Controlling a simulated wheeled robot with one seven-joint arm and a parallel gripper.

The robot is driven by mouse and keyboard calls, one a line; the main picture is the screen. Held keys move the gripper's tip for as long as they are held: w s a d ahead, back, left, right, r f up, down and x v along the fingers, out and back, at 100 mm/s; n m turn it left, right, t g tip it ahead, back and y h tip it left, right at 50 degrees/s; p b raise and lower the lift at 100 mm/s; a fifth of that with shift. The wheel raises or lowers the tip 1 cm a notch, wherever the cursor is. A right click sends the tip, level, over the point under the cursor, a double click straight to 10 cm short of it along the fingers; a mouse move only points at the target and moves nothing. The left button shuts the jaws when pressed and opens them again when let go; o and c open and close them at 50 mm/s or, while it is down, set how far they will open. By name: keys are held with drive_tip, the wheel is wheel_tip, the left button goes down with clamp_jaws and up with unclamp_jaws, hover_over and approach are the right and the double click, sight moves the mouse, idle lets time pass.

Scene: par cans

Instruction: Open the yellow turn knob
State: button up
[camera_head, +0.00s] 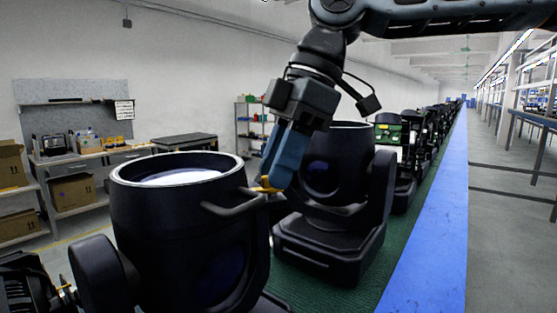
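The yellow turn knob (267,184) is a small piece on the right side of the nearest black par can (175,225), by the end of its dark side handle (232,207). My gripper (275,178) reaches down from the upper right with its blue-grey fingers pointing at the knob. The fingertips are at the knob and cover part of it. The fingers overlap in this view, so I cannot tell how far apart they are or whether they grip the knob.
A second par can (335,190) stands close behind, right of my gripper. More fixtures line the green belt (325,291) beside a blue strip (430,230). A workbench (95,155) and cardboard boxes (72,192) are at left. The grey floor at right is clear.

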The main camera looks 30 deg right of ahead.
drive_tip(key=shift+c, duration=0.2)
clamp_jaws()
drive_tip(key=shift+m, duration=0.3)
drive_tip(key=m, duration=0.1)
drive_tip(key=m+t, duration=0.1)
drive_tip(key=m, duration=0.1)
drive_tip(key=shift+s+a+m+t+h+p, duration=0.1)
drive_tip(key=shift+s+m+t+h+p, duration=0.05)
drive_tip(key=shift+m+t+h+p, duration=0.15)
drive_tip(key=m, duration=0.2)
drive_tip(key=m+t+h, duration=0.1)
drive_tip(key=m, duration=0.2)
drive_tip(key=shift+s+a+h, duration=0.15)
drive_tip(key=shift+a+h, duration=0.05)
drive_tip(key=shift+h, duration=0.1)
drive_tip(key=m, duration=0.2)
drive_tip(key=m+t+h, duration=0.1)
drive_tip(key=m, duration=0.1)
drive_tip(key=shift+a+m+h+p, duration=0.15)
drive_tip(key=shift+m+h+p, duration=0.15)
drive_tip(key=shift+m+p, duration=0.1)
drive_tip(key=shift+m+h+p, duration=0.6)
drive_tip(key=shift+m+h, duration=0.2)
drive_tip(key=shift+m, duration=1.1)
